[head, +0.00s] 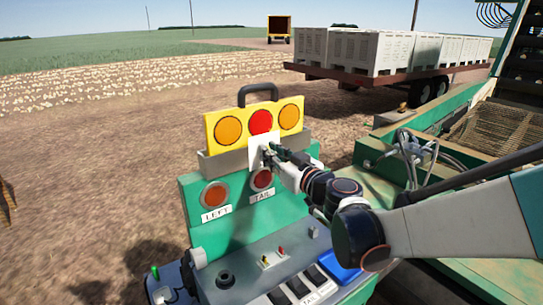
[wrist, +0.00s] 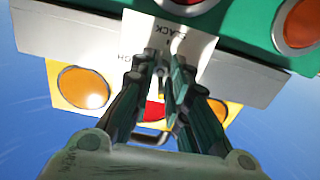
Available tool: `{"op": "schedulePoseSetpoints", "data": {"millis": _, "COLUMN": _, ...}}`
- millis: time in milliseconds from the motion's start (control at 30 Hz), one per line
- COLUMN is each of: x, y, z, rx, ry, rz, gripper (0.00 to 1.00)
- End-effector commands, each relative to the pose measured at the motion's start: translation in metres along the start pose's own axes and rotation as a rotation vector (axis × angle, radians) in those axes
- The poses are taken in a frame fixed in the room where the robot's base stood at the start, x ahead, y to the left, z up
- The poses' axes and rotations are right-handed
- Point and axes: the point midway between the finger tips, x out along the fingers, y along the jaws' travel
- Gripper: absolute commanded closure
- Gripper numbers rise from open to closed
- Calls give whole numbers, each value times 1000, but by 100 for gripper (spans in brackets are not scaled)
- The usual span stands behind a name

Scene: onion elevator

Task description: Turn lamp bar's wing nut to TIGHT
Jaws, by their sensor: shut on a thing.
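The yellow lamp bar (head: 256,119) with two orange lamps and a red one stands upright in a grey channel (head: 225,166) on top of the green console. It also shows upside down in the wrist view (wrist: 64,105). A white label plate (head: 257,142) sits at the bar's middle; in the wrist view the plate (wrist: 188,42) carries lettering that ends in "ACK". My gripper (head: 268,152) reaches in from the right at this plate. In the wrist view its fingers (wrist: 166,68) are closed together in front of the plate. The wing nut is mostly hidden between the fingertips.
The green console (head: 197,189) has lamps labelled LEFT (head: 215,194) and TAIL (head: 262,180). Below are switches (head: 298,288), a black knob (head: 225,279) and a blue block (head: 341,267). A black handle (head: 258,90) tops the bar. Green machinery (head: 430,125) stands at right.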

Motion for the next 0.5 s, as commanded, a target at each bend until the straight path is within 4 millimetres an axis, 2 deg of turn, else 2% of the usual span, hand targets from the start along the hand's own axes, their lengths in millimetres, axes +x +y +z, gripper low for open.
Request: {"op": "schedulePoseSetpoints", "data": {"millis": 500, "x": 0, "y": 2, "z": 2, "rx": 442, "ry": 0, "rz": 1, "gripper": 100}}
